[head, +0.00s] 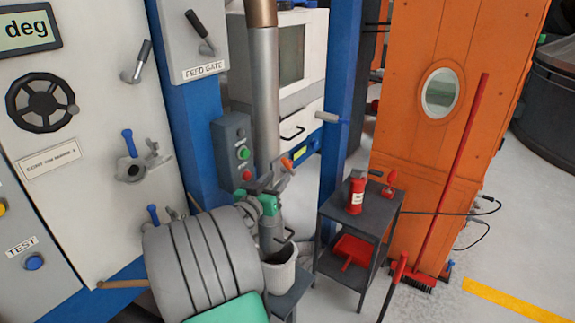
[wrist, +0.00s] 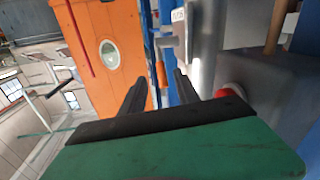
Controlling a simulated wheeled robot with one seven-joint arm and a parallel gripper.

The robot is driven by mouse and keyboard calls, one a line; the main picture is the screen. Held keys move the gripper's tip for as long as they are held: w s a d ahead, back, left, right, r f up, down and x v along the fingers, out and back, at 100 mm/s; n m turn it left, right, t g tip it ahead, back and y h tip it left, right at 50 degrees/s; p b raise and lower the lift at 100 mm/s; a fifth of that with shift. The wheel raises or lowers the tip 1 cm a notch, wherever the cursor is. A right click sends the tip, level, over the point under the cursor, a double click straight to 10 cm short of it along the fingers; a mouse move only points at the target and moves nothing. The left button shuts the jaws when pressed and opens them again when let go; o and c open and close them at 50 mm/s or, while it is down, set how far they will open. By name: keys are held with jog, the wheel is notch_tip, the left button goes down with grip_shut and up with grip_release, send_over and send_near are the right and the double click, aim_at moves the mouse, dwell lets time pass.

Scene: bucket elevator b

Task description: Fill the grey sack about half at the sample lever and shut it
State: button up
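A small lever with an orange handle (head: 287,164), seemingly the sample lever, sits on the pipe above. The orange handle also shows in the wrist view (wrist: 160,73), in the gap between my fingers. My gripper (head: 271,180) is raised near the lever, partly covering the pipe. In the wrist view its two dark fingers (wrist: 160,84) stand apart with nothing clasped. Whether the handle lies between the tips or beyond them is unclear.
A grey button box (head: 236,150) is close left of the pipe. A dark cart (head: 352,232) with a red extinguisher (head: 356,192) stands to the right, before the orange elevator casing (head: 430,140). A red broom (head: 425,275) leans there. The floor at lower right is clear.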

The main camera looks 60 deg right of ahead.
aim_at(286, 167)
jog(key=d, duration=0.2)
jog(key=d+p, duration=0.1)
jog(key=d, duration=0.1)
jog(key=d+p, duration=0.1)
jog(key=d, duration=0.2)
jog(key=shift+r, duration=0.25)
jog(key=shift+w+d+f, duration=0.1)
jog(key=shift+d, duration=0.3)
grip_shut()
dwell(0.7)
